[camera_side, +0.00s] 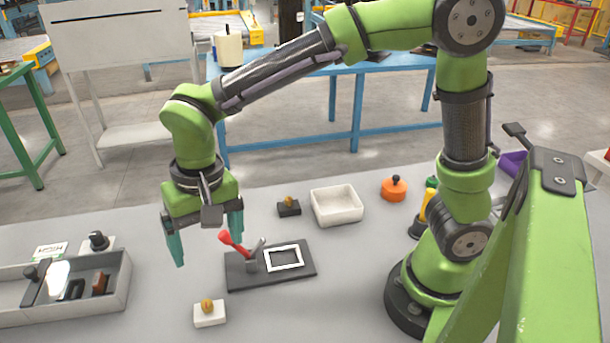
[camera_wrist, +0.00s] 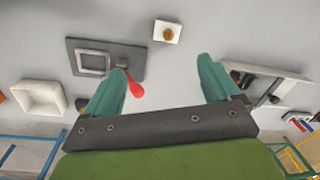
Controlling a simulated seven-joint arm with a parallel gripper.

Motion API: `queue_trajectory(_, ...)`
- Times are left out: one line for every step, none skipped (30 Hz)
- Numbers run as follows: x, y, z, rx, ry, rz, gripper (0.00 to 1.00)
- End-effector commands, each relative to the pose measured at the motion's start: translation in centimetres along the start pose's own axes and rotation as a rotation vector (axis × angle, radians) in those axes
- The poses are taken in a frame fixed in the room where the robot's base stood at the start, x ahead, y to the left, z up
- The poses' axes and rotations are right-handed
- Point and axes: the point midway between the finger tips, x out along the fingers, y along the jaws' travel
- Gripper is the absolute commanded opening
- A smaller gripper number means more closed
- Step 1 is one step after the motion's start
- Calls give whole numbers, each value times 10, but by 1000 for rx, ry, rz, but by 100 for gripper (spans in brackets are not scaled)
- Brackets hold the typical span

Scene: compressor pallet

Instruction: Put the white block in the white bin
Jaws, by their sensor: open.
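The white block (camera_side: 209,316) sits on the table near its front, with a brass-coloured knob on top. It also shows in the wrist view (camera_wrist: 166,32), near the top edge. The white bin (camera_side: 337,206) stands further back, right of my gripper, and looks empty. In the wrist view the bin (camera_wrist: 40,97) is at the left. My gripper (camera_side: 206,238) is open and empty above the table, behind the block and left of the bin. Its two teal fingers (camera_wrist: 163,80) are wide apart in the wrist view, with nothing between them.
A dark plate (camera_side: 235,276) with a red-handled clamp and a white square frame lies between the block and the bin. A black block (camera_side: 289,209) is beside the bin. An orange knobbed piece (camera_side: 394,189) is right of it. A grey divided tray (camera_side: 116,283) stands at left.

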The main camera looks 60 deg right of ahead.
Motion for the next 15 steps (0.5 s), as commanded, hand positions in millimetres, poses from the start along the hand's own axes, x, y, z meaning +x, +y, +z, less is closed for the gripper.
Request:
queue_trajectory(9, -14, 1, 47, -8, 35, 89)
queue_trajectory(12, -20, 0, 87, -7, 52, 89)
queue_trajectory(13, -26, -1, 145, -4, 68, 89)
queue_trajectory(11, -29, -4, 188, 1, 75, 89)
queue_trajectory(9, -31, -6, 229, 6, 77, 89)
queue_trajectory(4, -32, -8, 276, 13, 76, 89)
queue_trajectory(2, -32, -9, 304, 16, 77, 89)
queue_trajectory(1, -31, -9, 328, 16, 81, 89)
queue_trajectory(2, -29, -8, 351, 14, 87, 89)
queue_trajectory(3, -29, -8, 365, 13, 90, 89)
queue_trajectory(5, -28, -7, 373, 12, 92, 89)
queue_trajectory(10, -28, -7, 379, 12, 93, 89)
queue_trajectory(14, -27, -7, 381, 11, 93, 89)
queue_trajectory(19, -27, -7, 381, 11, 93, 89)
queue_trajectory(27, -26, -7, 380, 10, 94, 89)
